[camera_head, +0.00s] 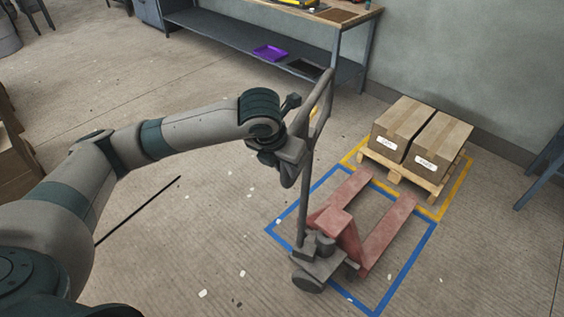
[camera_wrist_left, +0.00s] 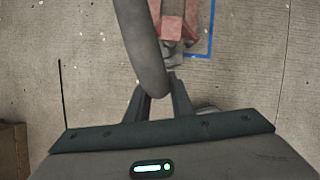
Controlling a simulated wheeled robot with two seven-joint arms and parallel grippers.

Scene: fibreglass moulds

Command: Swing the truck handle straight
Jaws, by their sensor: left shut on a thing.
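The pallet truck (camera_head: 350,232) has red forks and a grey wheeled base, and stands within a blue floor outline. Its grey handle (camera_head: 303,205) rises from the base to a loop at the top. My left gripper (camera_head: 290,170) is at the near side of the handle loop. In the left wrist view, the gripper (camera_wrist_left: 160,95) is shut on the handle (camera_wrist_left: 140,35), which passes between its fingers. The red forks (camera_wrist_left: 172,25) show beyond it. The fingertips are partly hidden by the handle. My right gripper is not in view.
A wooden pallet (camera_head: 401,170) with two cardboard boxes (camera_head: 420,135) stands in a yellow outline beyond the forks. A workbench (camera_head: 250,40) with a purple tray (camera_head: 270,53) on its lower shelf is at the back. The floor left of the truck is mostly clear.

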